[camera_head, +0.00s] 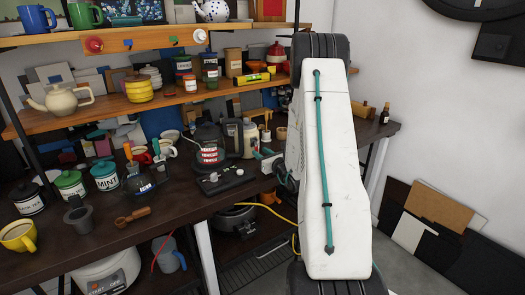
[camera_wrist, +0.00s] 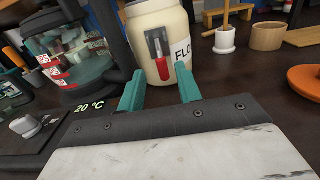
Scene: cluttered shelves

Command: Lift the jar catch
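The jar (camera_wrist: 150,20) is cream-coloured with a label starting "FLO". In the wrist view it stands upright just beyond my gripper. Its catch (camera_wrist: 161,66) is a grey plate with a red handle hanging on the jar's front. My gripper (camera_wrist: 160,80) has two teal fingers spread apart, with the red handle showing between and beyond their tips. I cannot tell whether the fingers touch the jar. In the head view the jar (camera_head: 250,138) is partly visible behind my gripper (camera_head: 262,154), and its catch cannot be made out.
A glass kettle (camera_wrist: 78,55) stands close on the left, with a dark panel reading "20 °C" below it. A white mortar (camera_wrist: 225,38), a wooden cup (camera_wrist: 268,36) and an orange lid (camera_wrist: 305,80) are to the right. The upper shelf (camera_head: 130,113) is crowded.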

